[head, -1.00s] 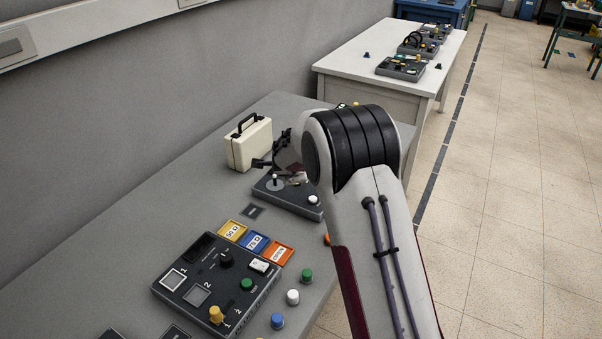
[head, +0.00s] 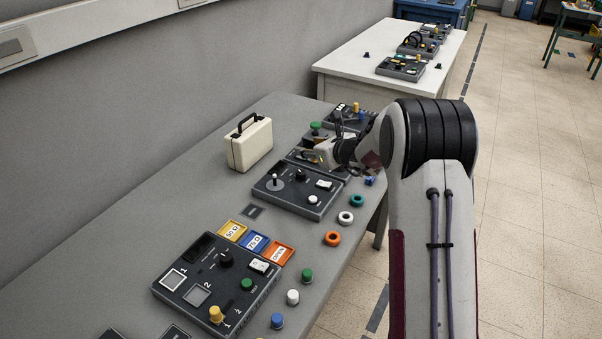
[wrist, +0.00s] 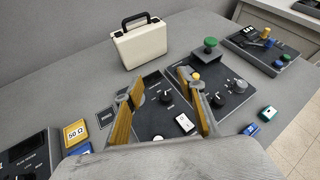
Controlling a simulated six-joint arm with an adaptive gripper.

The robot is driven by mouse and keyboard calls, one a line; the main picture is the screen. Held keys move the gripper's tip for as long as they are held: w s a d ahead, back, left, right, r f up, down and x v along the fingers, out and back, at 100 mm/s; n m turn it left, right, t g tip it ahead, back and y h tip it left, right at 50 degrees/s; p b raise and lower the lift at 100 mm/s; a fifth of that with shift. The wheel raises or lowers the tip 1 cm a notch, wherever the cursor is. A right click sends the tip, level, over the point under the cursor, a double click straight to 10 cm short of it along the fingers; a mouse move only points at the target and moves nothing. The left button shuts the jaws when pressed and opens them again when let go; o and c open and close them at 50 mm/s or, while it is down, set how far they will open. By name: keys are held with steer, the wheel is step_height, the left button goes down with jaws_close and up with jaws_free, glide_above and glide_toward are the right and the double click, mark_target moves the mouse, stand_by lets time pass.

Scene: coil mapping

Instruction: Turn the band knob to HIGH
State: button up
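My gripper (head: 322,156) is above the far panels on the grey bench. In the wrist view its two tan-padded fingers (wrist: 161,82) stand wide apart with nothing between them. Below and between them is a dark panel (wrist: 150,121) with a black knob (wrist: 165,97) and a white switch (wrist: 184,123). In the head view this panel (head: 270,195) also shows a grey lever (head: 274,181). The neighbouring panel (wrist: 237,103) has a yellow knob (wrist: 196,76) and a dark knob (wrist: 217,101). I cannot read which knob is marked band; the right finger hides part of that panel.
A cream case (head: 249,144) stands behind the panels. A nearer panel (head: 190,296) has a black knob and a yellow knob. Loose rings, such as an orange one (head: 332,239), lie along the bench's right edge. A green mushroom button (wrist: 210,43) rises near the right finger.

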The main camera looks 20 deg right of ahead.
steer(key=d+r+m, duration=0.1)
glide_toward(302, 172)
steer(key=shift+w+a+f+t, duration=0.15)
steer(key=shift+w+f, duration=0.2)
steer(key=shift+w, duration=0.15)
steer(key=shift+w+a+f+t, duration=0.2)
steer(key=shift+w+f, duration=0.15)
steer(key=shift+w, duration=0.15)
steer(key=shift+w+f, duration=0.1)
steer(key=shift+w, duration=0.05)
steer(key=shift+x, duration=3.7)
steer(key=shift+a, duration=0.15)
jaws_close()
